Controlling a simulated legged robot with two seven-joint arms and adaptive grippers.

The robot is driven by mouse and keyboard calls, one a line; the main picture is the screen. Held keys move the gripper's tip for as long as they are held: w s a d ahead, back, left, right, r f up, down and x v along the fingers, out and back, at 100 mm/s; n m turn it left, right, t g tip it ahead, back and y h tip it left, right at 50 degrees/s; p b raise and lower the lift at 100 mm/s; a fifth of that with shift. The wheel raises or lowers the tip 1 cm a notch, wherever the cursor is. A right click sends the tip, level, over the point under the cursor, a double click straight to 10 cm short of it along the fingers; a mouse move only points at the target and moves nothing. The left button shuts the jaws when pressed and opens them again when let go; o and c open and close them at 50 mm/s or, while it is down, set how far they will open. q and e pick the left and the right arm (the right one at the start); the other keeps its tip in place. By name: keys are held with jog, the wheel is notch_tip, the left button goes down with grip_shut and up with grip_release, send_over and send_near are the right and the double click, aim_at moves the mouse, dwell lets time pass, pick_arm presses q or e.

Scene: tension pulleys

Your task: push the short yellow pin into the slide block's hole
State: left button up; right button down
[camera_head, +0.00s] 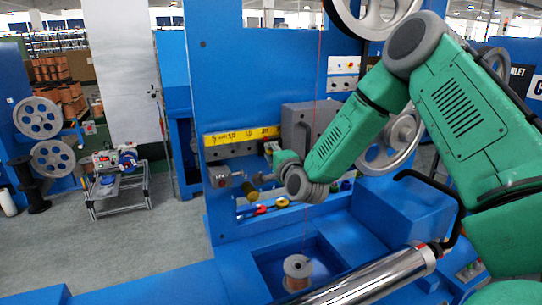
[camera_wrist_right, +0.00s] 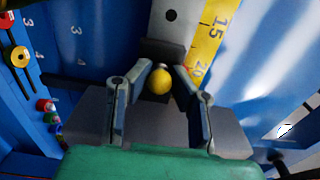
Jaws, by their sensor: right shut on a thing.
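The short yellow pin shows in the right wrist view as a round yellow knob (camera_wrist_right: 158,82); its shaft is hidden. My right gripper (camera_wrist_right: 160,80) has its fingers on either side of the knob and is shut on it. A dark block (camera_wrist_right: 163,51), perhaps the slide block, is just beyond the knob; I cannot tell whether the pin is in a hole. A grey plate (camera_wrist_right: 172,24) with a dark round hole rises behind it. In the head view my right gripper (camera_head: 250,182) is small, below the yellow scale (camera_head: 241,136). My left gripper is not in view.
A blue machine panel (camera_head: 255,80) stands behind the gripper. A copper wire spool (camera_head: 297,271) sits in a recess below, with a thin red wire above it. A shiny roller (camera_head: 370,278) lies at front right. Red and yellow knobs (camera_wrist_right: 20,56) line the wrist view's left.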

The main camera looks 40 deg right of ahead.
jog(key=shift+w+d+r, duration=0.1)
jog(key=shift+w, duration=0.15)
dwell(1.0)
jog(key=c, duration=1.4)
grip_release()
jog(key=shift+o, duration=0.2)
jog(key=shift+w, duration=0.1)
jog(key=shift+s, duration=0.4)
jog(key=v, duration=1.1)
jog(key=shift+s+f, duration=0.1)
jog(key=shift+f, duration=0.1)
